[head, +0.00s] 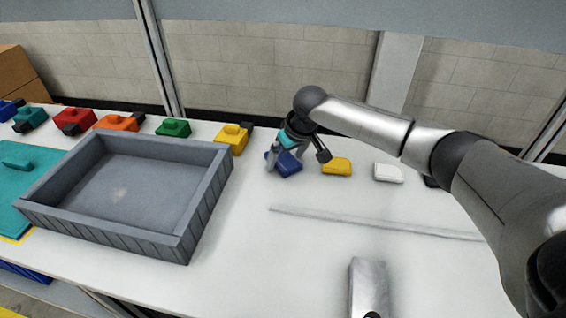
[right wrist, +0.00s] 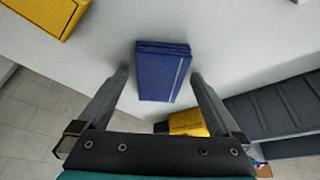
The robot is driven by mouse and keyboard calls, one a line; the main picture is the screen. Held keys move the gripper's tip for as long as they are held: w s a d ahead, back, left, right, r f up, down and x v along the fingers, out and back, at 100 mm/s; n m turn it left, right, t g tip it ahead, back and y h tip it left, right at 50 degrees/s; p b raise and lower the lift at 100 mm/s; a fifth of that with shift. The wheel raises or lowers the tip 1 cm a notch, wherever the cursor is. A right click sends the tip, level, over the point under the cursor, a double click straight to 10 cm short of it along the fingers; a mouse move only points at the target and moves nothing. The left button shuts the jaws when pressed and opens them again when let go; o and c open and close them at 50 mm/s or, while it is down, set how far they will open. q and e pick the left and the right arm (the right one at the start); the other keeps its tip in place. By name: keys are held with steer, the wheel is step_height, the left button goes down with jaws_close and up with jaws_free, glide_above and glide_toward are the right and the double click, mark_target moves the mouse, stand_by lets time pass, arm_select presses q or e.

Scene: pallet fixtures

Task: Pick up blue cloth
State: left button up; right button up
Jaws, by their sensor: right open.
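The blue cloth (head: 287,164) is a small folded stack on the white table, right of the grey tray. It also shows in the right wrist view (right wrist: 162,74), upper middle, just beyond and between the fingertips. My right gripper (head: 296,160) is over the cloth, with its fingers spread; in the right wrist view its two fingers (right wrist: 160,76) stand on either side of the cloth's near end. Nothing is held between them. In the head view the gripper partly hides the cloth. My left gripper is not in view.
A yellow folded cloth (head: 337,166) and a white one (head: 388,173) lie to the right. The grey tray (head: 205,200) is empty at left, with several coloured blocks behind it, including a yellow one (head: 232,138). A metal piece (head: 369,285) is at the front.

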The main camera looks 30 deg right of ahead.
mark_target(286, 161)
steer(key=shift+c, duration=0.2)
steer(key=c, duration=1.4)
step_height(286, 161, up, 20)
steer(key=p, duration=0.4)
steer(key=shift+r+p, duration=0.1)
steer(key=shift+p, duration=0.2)
